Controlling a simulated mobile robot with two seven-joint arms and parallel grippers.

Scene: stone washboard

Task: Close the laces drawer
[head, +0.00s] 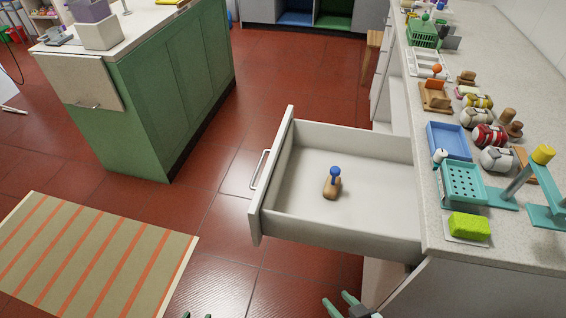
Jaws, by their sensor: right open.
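The white drawer (360,214) stands pulled out of the counter on the right, its front panel (271,190) facing left with a bar handle (259,169). No label shows that it is the laces drawer. Inside lies a small wooden piece with a blue knob (332,184); no laces are visible. My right gripper (339,299) is at the bottom edge, open and empty, below and apart from the drawer. Only small tips of my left gripper (197,316) show at the bottom edge, left of the drawer; the rest is cut off.
The countertop (455,256) holds a green sponge (469,226), a teal basket (463,183), a blue tray (449,141) and several rolls and brushes. A green island (150,100) stands at the left. A striped rug (90,255) lies on the red floor, clear left of the drawer.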

